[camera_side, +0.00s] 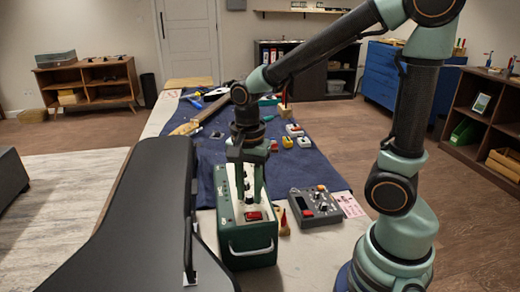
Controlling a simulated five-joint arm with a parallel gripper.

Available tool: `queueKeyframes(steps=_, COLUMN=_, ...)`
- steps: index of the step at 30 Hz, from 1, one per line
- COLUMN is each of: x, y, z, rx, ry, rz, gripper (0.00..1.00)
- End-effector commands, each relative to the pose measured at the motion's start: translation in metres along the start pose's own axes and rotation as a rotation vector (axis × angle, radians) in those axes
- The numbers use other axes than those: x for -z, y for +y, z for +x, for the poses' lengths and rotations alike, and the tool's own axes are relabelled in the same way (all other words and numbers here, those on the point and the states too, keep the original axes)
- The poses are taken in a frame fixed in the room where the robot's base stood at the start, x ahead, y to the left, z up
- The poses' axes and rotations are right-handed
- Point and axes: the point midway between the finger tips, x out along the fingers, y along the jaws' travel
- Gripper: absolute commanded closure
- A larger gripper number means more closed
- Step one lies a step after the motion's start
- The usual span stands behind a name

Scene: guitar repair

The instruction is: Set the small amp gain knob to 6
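The small amp (247,236) is a dark green box with a silver handle on its near end. It stands at the near part of the workbench, with a light control panel and a red part (254,215) on top. My gripper (249,192) points down over the amp's top panel, its fingers close to the knobs there. The fingers hide part of the panel. The gain knob and its scale are too small and too covered to read. I cannot tell whether the fingers touch a knob or how far apart they are.
A grey device with knobs (315,207) sits right of the amp, beside a printed card (348,204). Several small coloured pedals (294,130) lie on the blue mat (325,170) behind. A guitar neck (198,119) lies farther back. A large dark shape (140,220) stands close on the left.

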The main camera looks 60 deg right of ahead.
Motion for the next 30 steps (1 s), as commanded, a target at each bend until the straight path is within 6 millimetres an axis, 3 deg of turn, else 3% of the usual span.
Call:
queueKeyframes(steps=10, x=0.0000, y=0.0001, z=0.0000, rx=0.000, ry=0.000, rz=-0.043, gripper=0.66)
queueKeyframes(steps=24, x=0.0000, y=0.0001, z=-0.0001, rx=0.000, ry=0.000, rz=-0.622, gripper=0.66)
queueKeyframes(steps=30, x=0.0000, y=0.0001, z=-0.0001, rx=0.000, ry=0.000, rz=-0.778, gripper=0.66)
